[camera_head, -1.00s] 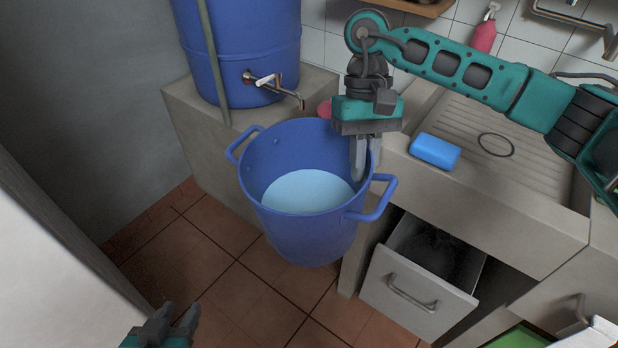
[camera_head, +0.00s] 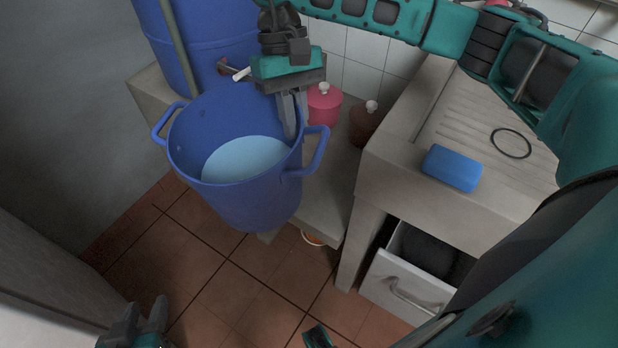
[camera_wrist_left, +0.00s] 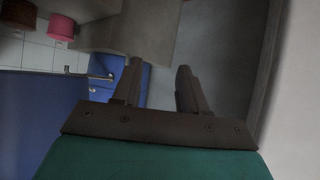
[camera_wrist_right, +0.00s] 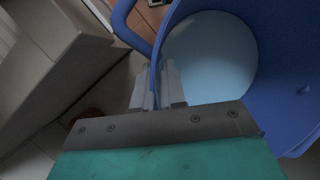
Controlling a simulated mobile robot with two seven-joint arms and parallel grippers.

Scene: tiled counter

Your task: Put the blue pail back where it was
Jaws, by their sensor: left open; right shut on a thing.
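The blue pail (camera_head: 250,205) hangs in the air above the floor tiles in the head view, roughly upright, with pale water or a pale bottom inside. My right gripper (camera_head: 291,128) is shut on the pail's rim, close to its right handle. The pail also fills much of the right wrist view (camera_wrist_right: 285,60), where my right gripper (camera_wrist_right: 158,100) has its fingers on either side of the rim. My left gripper (camera_head: 146,318) is open and empty at the lower left, apart from the pail. It also shows open in the left wrist view (camera_wrist_left: 157,75).
A large blue barrel (camera_head: 200,40) with a tap stands on a concrete ledge (camera_head: 335,190) behind the pail. A pink pot (camera_head: 323,105) and a brown pot (camera_head: 366,122) stand on the ledge. A sink counter (camera_head: 400,165) with a blue sponge (camera_head: 452,168) and an open drawer (camera_head: 400,285) are at right.

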